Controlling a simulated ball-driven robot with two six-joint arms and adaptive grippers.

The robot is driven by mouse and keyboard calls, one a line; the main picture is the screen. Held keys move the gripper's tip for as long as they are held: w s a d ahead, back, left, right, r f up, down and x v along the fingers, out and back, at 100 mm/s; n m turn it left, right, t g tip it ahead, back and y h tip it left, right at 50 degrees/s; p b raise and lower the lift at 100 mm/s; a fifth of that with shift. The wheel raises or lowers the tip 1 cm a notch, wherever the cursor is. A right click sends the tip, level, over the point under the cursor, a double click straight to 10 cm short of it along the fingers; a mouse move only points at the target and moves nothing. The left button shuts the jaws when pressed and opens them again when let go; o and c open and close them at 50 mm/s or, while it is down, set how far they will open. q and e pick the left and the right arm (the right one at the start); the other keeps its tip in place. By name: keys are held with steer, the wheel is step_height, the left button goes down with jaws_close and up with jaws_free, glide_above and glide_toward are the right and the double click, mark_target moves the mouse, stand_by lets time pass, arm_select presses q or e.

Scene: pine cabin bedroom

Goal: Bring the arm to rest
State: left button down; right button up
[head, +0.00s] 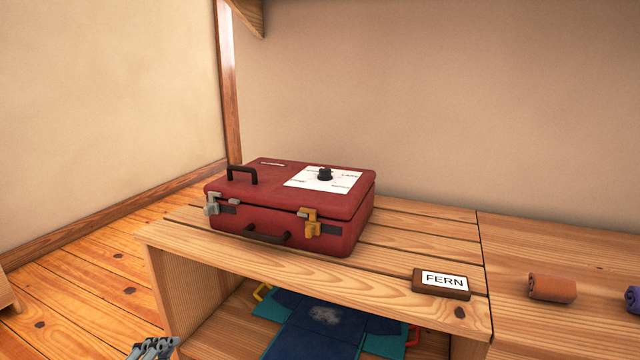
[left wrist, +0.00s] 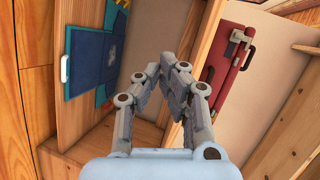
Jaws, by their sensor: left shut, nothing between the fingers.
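My left gripper (head: 152,348) shows at the bottom left edge of the head view, in front of the wooden bench and apart from it. In the left wrist view the gripper (left wrist: 172,75) fills the middle, with its fingers drawn together and nothing between them. The red suitcase (left wrist: 228,62) and the blue folded cloth below also show there, both clear of the fingers. My right gripper is in neither view.
The red suitcase (head: 290,205) lies shut on the bench (head: 420,240). A FERN sign (head: 441,284), a brown roll (head: 552,288) and a purple roll (head: 633,299) sit to its right. The blue cloth (head: 312,335) lies in the compartment below. Wooden floor is open at left.

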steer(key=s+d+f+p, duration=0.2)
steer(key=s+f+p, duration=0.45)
steer(key=p, duration=0.45)
arm_select(q)
steer(key=s+a+f+n+g+p, duration=0.1)
steer(key=s+f+n+g+p, duration=0.2)
steer(key=s, duration=1.4)
steer(key=s+a+f+n+g+p, duration=0.1)
steer(key=s+f+n+g+p, duration=0.2)
steer(key=s, duration=1.4)
steer(key=s+a+f+n+g+y+p, duration=0.1)
steer(key=s+f+n+g+p, duration=0.2)
steer(key=s, duration=1.4)
step_height(320, 180, down, 4)
steer(key=n+g, duration=0.5)
steer(key=n, duration=0.2)
steer(key=shift+s+a, duration=0.15)
steer(key=shift+a, duration=0.05)
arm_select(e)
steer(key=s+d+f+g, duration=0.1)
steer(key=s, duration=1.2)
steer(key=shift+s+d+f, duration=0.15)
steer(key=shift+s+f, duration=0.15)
arm_select(q)
steer(key=shift+s+n, duration=0.1)
steer(key=shift+n, duration=0.2)
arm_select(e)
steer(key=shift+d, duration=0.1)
